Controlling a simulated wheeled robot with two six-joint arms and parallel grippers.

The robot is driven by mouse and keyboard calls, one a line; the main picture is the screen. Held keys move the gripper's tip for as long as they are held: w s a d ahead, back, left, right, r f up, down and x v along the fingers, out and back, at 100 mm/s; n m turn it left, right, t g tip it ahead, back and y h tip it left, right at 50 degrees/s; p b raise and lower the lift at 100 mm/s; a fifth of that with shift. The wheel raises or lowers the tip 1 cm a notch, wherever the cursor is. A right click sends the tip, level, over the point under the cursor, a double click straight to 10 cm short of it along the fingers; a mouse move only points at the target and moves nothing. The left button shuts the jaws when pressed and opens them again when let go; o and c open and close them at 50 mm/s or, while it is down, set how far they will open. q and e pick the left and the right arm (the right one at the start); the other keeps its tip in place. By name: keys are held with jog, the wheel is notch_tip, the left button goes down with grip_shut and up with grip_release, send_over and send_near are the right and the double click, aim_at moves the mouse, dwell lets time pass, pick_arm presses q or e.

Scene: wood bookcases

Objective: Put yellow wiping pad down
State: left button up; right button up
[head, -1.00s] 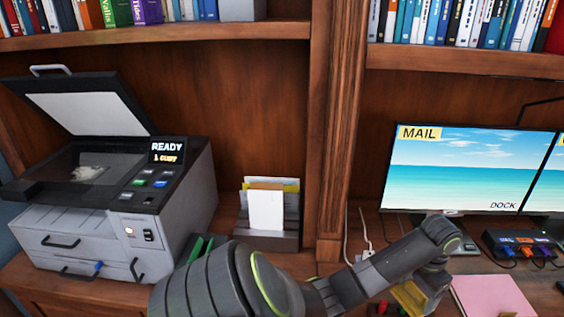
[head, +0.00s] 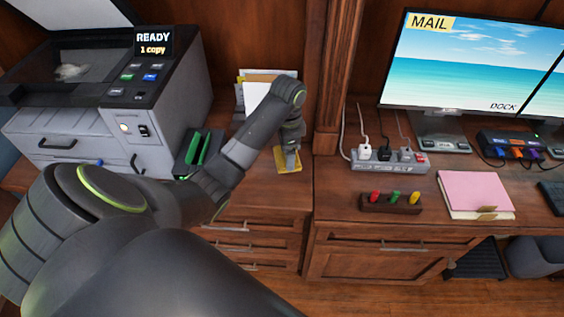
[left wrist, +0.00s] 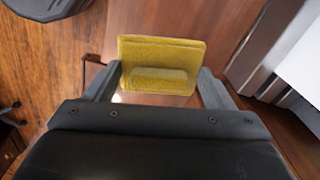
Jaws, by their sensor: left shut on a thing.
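The yellow wiping pad (head: 287,164) is at the front part of the wood desktop, between the printer and the upright post. In the left wrist view the pad (left wrist: 162,50) shows as a flat yellow slab with a raised grip block. My left gripper (head: 289,150) is shut on this pad, with one finger on each side of the block. I cannot tell whether the pad touches the desktop. My right gripper is not in view.
The printer (head: 90,130) with its lid up stands left, a black holder with green parts (head: 200,150) beside it. A paper sorter (head: 262,95) is behind the pad. A power strip (head: 390,160), plug block (head: 391,203) and pink folder (head: 475,192) lie right of the post.

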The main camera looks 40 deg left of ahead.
pick_arm(q)
jog(key=m, duration=0.9)
jog(key=shift+r+m, duration=0.1)
jog(key=shift+m, duration=0.2)
jog(key=m, duration=0.5)
jog(key=shift+m, duration=0.4)
jog(key=m, duration=0.5)
notch_tip(320, 180, down, 7)
jog(key=b, duration=0.6)
jog(key=shift+b, duration=0.4)
jog(key=shift+f, duration=1.55)
